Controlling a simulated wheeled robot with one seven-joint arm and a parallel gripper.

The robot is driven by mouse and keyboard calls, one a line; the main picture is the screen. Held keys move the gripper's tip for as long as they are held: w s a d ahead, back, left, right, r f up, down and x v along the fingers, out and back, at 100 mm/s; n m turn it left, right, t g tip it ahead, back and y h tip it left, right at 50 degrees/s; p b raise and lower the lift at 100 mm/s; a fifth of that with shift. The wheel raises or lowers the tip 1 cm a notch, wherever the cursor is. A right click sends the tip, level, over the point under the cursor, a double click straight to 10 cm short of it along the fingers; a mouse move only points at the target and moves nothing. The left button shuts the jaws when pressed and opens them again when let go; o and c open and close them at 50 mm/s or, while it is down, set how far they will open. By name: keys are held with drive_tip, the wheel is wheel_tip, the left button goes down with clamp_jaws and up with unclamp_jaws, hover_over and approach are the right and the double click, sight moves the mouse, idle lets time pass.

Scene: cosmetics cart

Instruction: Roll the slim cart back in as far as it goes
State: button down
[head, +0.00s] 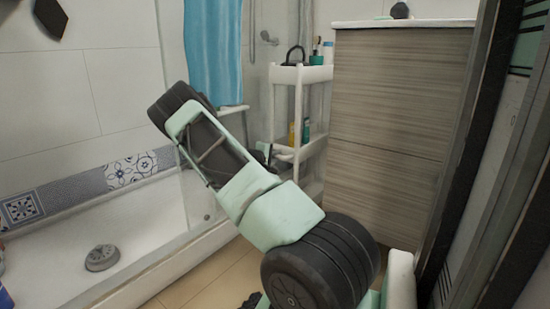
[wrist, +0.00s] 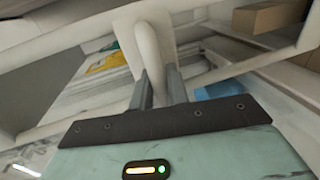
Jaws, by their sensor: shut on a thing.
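The slim cart (head: 300,75) is white with open shelves. It stands between the bathtub and the wood-grain cabinet in the head view, with bottles and other small things on its shelves. In the wrist view a white upright part of the cart (wrist: 150,38) rises between my two fingers. My gripper (wrist: 158,82) is shut on that part. In the head view my gripper (head: 268,151) is small and partly hidden behind my arm, at the cart's near left side. How far in the cart stands cannot be told.
The wood-grain cabinet (head: 392,110) is directly right of the cart. The white bathtub (head: 150,225) and blue curtain (head: 213,50) are at left. A dark door frame (head: 475,140) rises at right. Some tiled floor (head: 215,280) shows between tub and my arm.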

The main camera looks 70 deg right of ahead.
drive_tip(key=shift+s+d+r, duration=0.15)
drive_tip(key=shift+d+r, duration=0.1)
drive_tip(key=shift+r, duration=0.1)
drive_tip(key=c, duration=1.4)
unclamp_jaws()
drive_tip(key=shift+f, duration=0.1)
drive_tip(key=shift+c, duration=0.2)
drive_tip(key=shift+a, duration=0.1)
drive_tip(key=p+v, duration=0.7)
drive_tip(key=v, duration=1)
drive_tip(key=shift+a, duration=0.15)
